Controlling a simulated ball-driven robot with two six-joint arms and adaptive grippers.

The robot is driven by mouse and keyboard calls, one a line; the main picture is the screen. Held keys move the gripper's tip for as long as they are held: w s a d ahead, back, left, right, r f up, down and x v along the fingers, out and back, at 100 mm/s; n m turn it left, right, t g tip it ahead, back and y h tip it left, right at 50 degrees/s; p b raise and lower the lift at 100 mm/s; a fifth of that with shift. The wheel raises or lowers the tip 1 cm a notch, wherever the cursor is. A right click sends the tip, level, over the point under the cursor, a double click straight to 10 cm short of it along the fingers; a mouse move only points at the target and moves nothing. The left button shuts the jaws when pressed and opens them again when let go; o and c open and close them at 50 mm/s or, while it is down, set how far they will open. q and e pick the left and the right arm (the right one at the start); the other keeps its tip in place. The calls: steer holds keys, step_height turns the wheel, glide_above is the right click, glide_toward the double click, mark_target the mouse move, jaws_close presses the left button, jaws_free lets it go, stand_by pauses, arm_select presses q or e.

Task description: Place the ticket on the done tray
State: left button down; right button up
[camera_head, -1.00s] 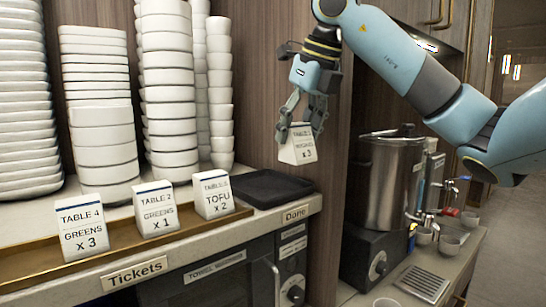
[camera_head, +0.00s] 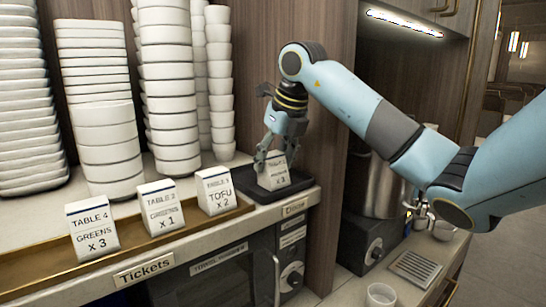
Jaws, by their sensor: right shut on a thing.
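My right gripper (camera_head: 277,160) is shut on a white ticket (camera_head: 273,178) with dark print ending in "x 3". The ticket is upright and low over the black done tray (camera_head: 246,186), at its right part; I cannot tell whether it touches the tray floor. The tray lies on the counter behind the "Done" label (camera_head: 295,207). Three other tickets stand on the brass ticket rail: Table 4 greens (camera_head: 92,226), greens x 1 (camera_head: 161,207) and tofu x 2 (camera_head: 216,190). My left gripper is not in view.
Tall stacks of white bowls (camera_head: 166,85) and plates stand behind the rail (camera_head: 35,272). A wooden panel (camera_head: 325,100) rises just right of the tray. A steel pot (camera_head: 375,185) stands further right, partly behind my arm.

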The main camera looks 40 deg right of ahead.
steer(key=shift+f, duration=0.15)
steer(key=o, duration=1.1)
steer(key=shift+o, duration=0.2)
steer(key=shift+r, duration=0.35)
steer(key=v, duration=1.1)
steer(key=shift+s+r, duration=0.3)
